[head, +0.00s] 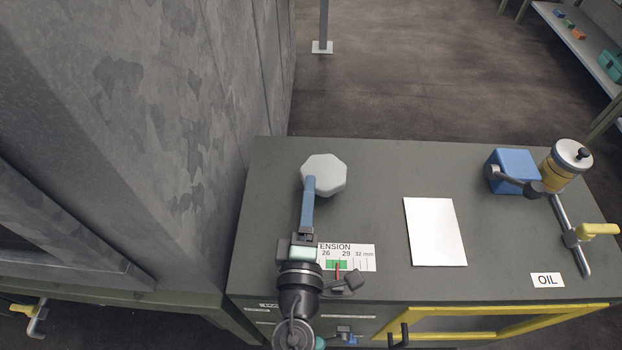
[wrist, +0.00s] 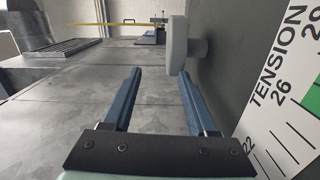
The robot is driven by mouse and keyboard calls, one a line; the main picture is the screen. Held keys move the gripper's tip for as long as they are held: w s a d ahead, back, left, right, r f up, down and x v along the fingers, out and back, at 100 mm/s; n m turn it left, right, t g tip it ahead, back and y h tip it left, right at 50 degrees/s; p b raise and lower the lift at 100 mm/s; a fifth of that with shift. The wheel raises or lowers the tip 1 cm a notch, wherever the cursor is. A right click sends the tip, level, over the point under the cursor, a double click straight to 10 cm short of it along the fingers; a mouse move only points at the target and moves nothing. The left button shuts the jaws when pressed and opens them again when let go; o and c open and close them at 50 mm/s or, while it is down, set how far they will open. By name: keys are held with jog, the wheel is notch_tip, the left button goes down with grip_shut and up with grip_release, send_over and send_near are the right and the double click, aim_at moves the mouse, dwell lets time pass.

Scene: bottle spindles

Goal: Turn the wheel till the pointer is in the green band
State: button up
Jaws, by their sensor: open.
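The pale grey, eight-sided wheel (head: 323,172) stands on the dark green cabinet top. In the wrist view the wheel (wrist: 177,48) shows edge-on, ahead of the right fingertip. My gripper (head: 309,182) is open, and its fingers reach the wheel's near left side in the head view. In the wrist view my gripper (wrist: 159,73) has nothing between its fingers; I cannot tell whether one touches the wheel. The white tension scale (head: 361,251) lies behind my wrist, partly hidden.
A white sheet (head: 435,232) lies right of the wheel. Farther right are a blue box (head: 513,171), a yellow-banded jar (head: 563,166), a pipe with a yellow handle (head: 598,230) and an OIL label (head: 547,280). A grey wall (head: 215,110) rises at the left.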

aim_at(313, 159)
notch_tip(313, 159, down, 2)
jog(key=shift+f+b, duration=0.15)
jog(key=shift+b, duration=0.35)
jog(key=shift+w, duration=0.3)
jog(key=w+p, duration=0.1)
jog(key=w, duration=0.6)
jog(key=shift+d, duration=0.15)
grip_shut()
